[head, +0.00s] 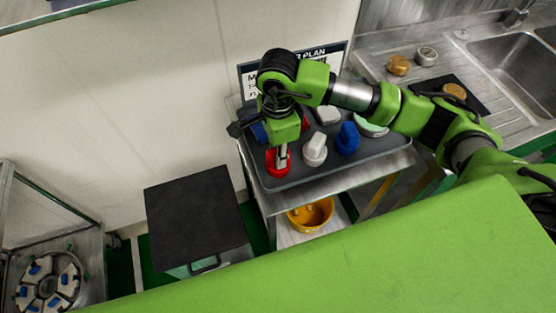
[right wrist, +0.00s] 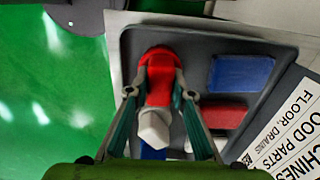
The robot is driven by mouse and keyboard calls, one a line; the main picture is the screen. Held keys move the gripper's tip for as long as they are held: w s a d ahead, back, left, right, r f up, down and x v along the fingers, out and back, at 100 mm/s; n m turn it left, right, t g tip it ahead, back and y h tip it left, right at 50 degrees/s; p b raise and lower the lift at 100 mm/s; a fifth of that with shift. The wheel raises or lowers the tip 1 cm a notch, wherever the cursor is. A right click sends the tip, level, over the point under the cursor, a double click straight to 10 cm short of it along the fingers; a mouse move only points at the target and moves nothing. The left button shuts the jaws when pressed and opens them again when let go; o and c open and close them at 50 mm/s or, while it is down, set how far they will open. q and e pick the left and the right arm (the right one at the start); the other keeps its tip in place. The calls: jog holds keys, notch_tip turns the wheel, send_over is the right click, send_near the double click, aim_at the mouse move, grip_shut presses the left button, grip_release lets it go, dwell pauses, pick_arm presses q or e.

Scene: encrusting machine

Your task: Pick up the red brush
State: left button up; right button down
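The red brush (head: 278,168) sits at the near-left corner of the grey tray (head: 345,165) on a metal cart. My right gripper (head: 282,152) points down over it and hides part of it. In the right wrist view, the red brush (right wrist: 160,66) lies between the two fingers of my right gripper (right wrist: 160,94), with a pale block-like end towards the camera. The fingers are spread on either side of it, with a visible gap at least on the left. My left gripper is not in view.
A white brush (head: 315,150) and a blue brush (head: 348,138) stand right of the red one. Blue (right wrist: 241,73) and red blocks (right wrist: 224,117) lie on the tray. A sign (head: 327,58) stands behind. A yellow bowl (head: 311,215) sits below; a dark-topped box (head: 195,215) stands left.

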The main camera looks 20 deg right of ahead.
dwell(0.3)
jog(key=shift+w+r, duration=0.1)
jog(key=shift+r, duration=0.35)
notch_tip(320, 180, up, 2)
jog(key=shift+r+b, duration=0.1)
jog(key=shift+b, duration=0.4)
jog(key=s+a+r+b, duration=0.4)
jog(key=s+r, duration=0.6)
jog(key=s, duration=0.3)
jog(key=shift+s+a, duration=0.25)
jog(key=c, duration=2.6)
grip_release()
jog(key=shift+c, duration=0.7)
